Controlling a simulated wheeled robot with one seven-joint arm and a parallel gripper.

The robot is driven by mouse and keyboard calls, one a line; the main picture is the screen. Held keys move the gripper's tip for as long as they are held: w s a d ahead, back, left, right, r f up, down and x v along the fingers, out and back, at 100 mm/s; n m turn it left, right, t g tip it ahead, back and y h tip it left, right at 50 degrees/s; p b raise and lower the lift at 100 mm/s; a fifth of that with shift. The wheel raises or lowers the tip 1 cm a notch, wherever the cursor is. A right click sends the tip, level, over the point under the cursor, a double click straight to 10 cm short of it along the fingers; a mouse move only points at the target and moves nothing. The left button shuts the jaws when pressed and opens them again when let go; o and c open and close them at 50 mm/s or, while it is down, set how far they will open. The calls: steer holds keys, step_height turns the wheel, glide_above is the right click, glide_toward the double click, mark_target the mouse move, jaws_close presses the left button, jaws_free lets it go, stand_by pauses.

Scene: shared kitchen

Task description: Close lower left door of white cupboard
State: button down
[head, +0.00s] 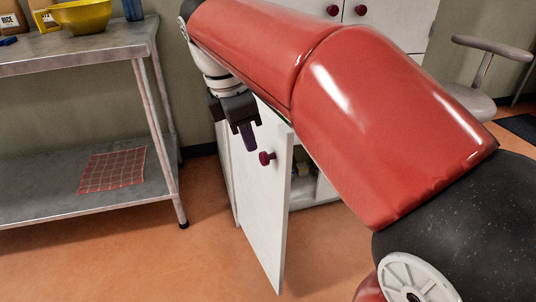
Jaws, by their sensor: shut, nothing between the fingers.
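The white cupboard (387,33) stands at the back, largely hidden behind my red arm. Its lower left door (262,205) stands open, swung out toward me, with a dark red round knob (266,158) on its face. Part of the cupboard's inside shows to the right of the door's edge. My gripper (248,140) points down in front of the door's upper part, just above and left of the knob. Its fingers are together and hold nothing. I cannot tell whether they touch the door.
A metal shelf table (75,50) stands on the left, with a yellow bowl (78,16) on top and a red checked cloth (112,170) on its lower shelf. A chair (480,95) is at the far right. The orange floor before the door is clear.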

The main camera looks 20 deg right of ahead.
mark_target(275, 161)
steer(key=shift+n+g, duration=0.3)
steer(key=shift+n, duration=0.6)
steer(key=shift+w+d+f+b, duration=0.45)
steer(key=shift+d+f, duration=0.5)
steer(key=shift+f, duration=0.55)
steer(key=shift+w+d+f+b, duration=0.35)
steer(key=shift+d+f, duration=0.65)
steer(key=shift+f, duration=0.45)
steer(key=shift+w+d+f+b, duration=0.45)
steer(key=shift+d+f, duration=0.5)
steer(key=shift+f, duration=0.55)
steer(key=shift+s, duration=0.1)
